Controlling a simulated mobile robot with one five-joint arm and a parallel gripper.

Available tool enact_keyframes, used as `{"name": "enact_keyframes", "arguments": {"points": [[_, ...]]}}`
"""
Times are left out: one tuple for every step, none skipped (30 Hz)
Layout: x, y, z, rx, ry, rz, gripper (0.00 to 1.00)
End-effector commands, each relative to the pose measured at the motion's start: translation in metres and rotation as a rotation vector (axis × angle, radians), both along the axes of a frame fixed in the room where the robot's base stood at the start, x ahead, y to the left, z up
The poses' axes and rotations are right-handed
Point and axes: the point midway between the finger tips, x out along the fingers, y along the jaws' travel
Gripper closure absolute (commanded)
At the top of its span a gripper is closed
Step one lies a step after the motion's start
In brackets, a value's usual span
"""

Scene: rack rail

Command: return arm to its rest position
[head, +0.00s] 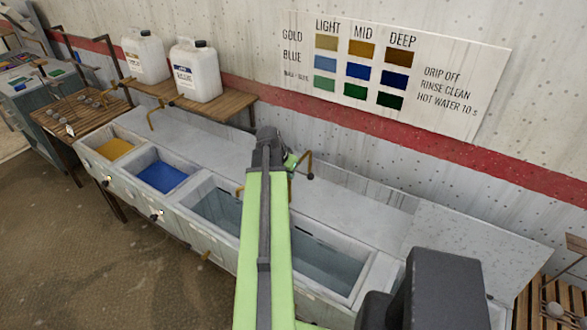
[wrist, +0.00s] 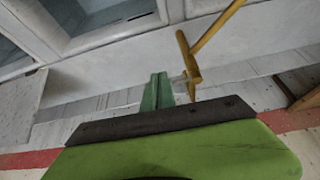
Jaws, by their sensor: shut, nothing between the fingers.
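My green arm reaches forward over the long basin in the head view. My gripper (head: 291,162) is at its far end, beside a brass tap (head: 308,167) at the back of the basin. In the wrist view my gripper (wrist: 158,92) shows as green fingers, shut with nothing held. The brass tap (wrist: 188,60) stands just right of the fingers there; I cannot tell whether they touch.
The trough unit has a yellow bath (head: 114,148), a blue bath (head: 160,176) and a water-filled basin (head: 325,268). Two white jugs (head: 197,72) stand on a wooden shelf (head: 223,103) behind. A colour chart (head: 385,72) hangs on the wall. Open floor (head: 60,240) lies front left.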

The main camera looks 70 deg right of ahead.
Motion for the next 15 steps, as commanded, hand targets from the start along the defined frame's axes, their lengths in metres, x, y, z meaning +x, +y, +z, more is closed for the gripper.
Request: {"name": "enact_keyframes", "arguments": {"points": [[0.0011,0.0056,0.0170,0.000,0.000,0.001,1.00],[0.0016,0.0074,0.0197,0.001,0.000,0.001,1.00],[0.0021,0.0092,0.0220,0.001,0.000,0.001,1.00],[0.0025,0.0101,0.0229,0.001,0.000,0.001,1.00],[0.0028,0.0109,0.0231,0.001,0.000,0.001,1.00],[0.0031,0.0112,0.0228,0.001,0.000,0.001,1.00],[0.0032,0.0113,0.0222,0.001,0.000,0.001,1.00],[0.0033,0.0113,0.0215,0.001,0.000,0.001,1.00],[0.0034,0.0112,0.0208,0.001,0.000,0.001,1.00],[0.0034,0.0111,0.0205,0.001,0.000,0.001,1.00],[0.0035,0.0111,0.0204,0.002,0.000,0.001,1.00],[0.0037,0.0111,0.0203,0.002,0.000,0.001,1.00],[0.0037,0.0111,0.0203,0.002,-0.001,0.001,1.00],[0.0038,0.0112,0.0203,0.002,-0.001,0.002,1.00],[0.0077,0.0122,0.0194,0.002,0.000,0.008,1.00]]}}
